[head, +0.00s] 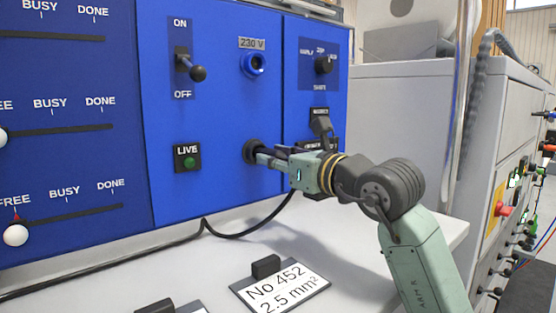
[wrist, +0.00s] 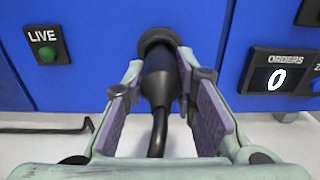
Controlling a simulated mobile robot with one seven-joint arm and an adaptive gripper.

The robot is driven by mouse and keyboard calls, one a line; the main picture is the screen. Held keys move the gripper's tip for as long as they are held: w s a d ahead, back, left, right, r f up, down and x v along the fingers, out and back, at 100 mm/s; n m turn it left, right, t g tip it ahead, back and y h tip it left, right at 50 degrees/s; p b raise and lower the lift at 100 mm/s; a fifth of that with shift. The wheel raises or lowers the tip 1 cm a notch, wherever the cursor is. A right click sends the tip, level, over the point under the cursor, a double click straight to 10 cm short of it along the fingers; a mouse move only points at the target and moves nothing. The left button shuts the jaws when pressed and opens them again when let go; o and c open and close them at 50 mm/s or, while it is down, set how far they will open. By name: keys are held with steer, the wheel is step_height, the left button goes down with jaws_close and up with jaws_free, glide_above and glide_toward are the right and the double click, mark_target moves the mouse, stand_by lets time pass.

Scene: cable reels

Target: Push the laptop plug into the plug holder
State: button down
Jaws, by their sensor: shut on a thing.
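The laptop plug (wrist: 158,88) is black, with a cable running back from it toward the wrist camera. The plug holder (wrist: 158,39) is a dark round ring on the blue panel; in the head view it (head: 251,147) shows just beyond my fingertips. My gripper (wrist: 157,77) is shut on the plug, one finger on each side. The plug points at the panel and its front end meets the holder in the wrist view; how deep it sits is hidden. In the head view my gripper (head: 263,159) covers most of the plug.
The blue panel carries a LIVE lamp (head: 188,161), an ON/OFF lever (head: 190,67), a blue 230 V socket (head: 253,65) and a rotary knob (head: 323,65). An orders counter (wrist: 279,78) is right of the holder. A label card (head: 279,287) lies on the bench; a black cable (head: 225,232) runs along it.

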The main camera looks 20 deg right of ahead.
steer(key=shift+w, duration=0.25)
steer(key=c, duration=1.2)
jaws_free()
steer(key=shift+a, duration=0.1)
steer(key=shift+s, duration=0.1)
steer(key=v, duration=1.2)
